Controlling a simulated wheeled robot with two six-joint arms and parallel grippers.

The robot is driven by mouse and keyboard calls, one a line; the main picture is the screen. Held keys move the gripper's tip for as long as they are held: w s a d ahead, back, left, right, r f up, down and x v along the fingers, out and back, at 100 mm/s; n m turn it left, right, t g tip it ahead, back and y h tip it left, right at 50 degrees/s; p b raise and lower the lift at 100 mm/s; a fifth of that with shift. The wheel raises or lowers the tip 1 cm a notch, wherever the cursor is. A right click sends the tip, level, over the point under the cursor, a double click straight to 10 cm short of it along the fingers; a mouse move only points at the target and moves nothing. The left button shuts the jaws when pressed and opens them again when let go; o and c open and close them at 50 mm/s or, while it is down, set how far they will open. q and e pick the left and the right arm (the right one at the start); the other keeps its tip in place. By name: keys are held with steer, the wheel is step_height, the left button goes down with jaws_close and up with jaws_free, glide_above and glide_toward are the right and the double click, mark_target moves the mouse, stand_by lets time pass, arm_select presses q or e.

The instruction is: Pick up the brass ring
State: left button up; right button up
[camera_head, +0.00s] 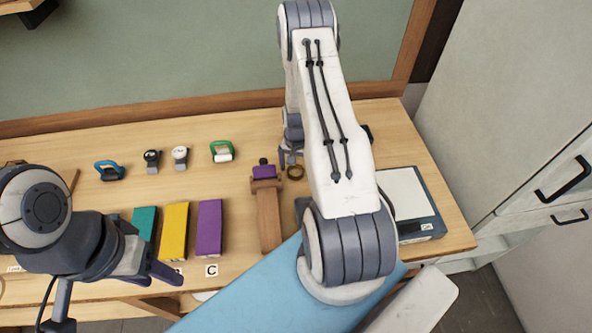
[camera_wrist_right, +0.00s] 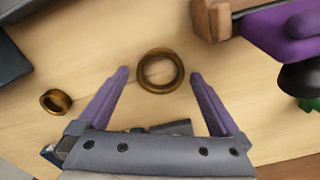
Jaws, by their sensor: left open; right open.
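A brass ring (camera_wrist_right: 160,89) lies flat on the wooden table in the right wrist view, between the fingertips of my right gripper (camera_wrist_right: 160,75). The gripper is open, with one purple finger on each side of the ring and a gap on both sides. In the head view the ring (camera_head: 294,180) shows just below my right gripper (camera_head: 290,157), partly behind my arm. A second, smaller brass ring (camera_wrist_right: 55,108) lies to the left in the right wrist view. My left gripper (camera_head: 152,268) is open and empty near the table's front edge.
A wooden piece with a purple part (camera_head: 267,213) stands left of the ring. Teal, yellow (camera_head: 172,230) and purple (camera_head: 209,228) blocks stand further left. A flat grey-topped device (camera_head: 407,195) sits at the right.

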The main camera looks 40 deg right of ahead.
steer(key=c, duration=1.4)
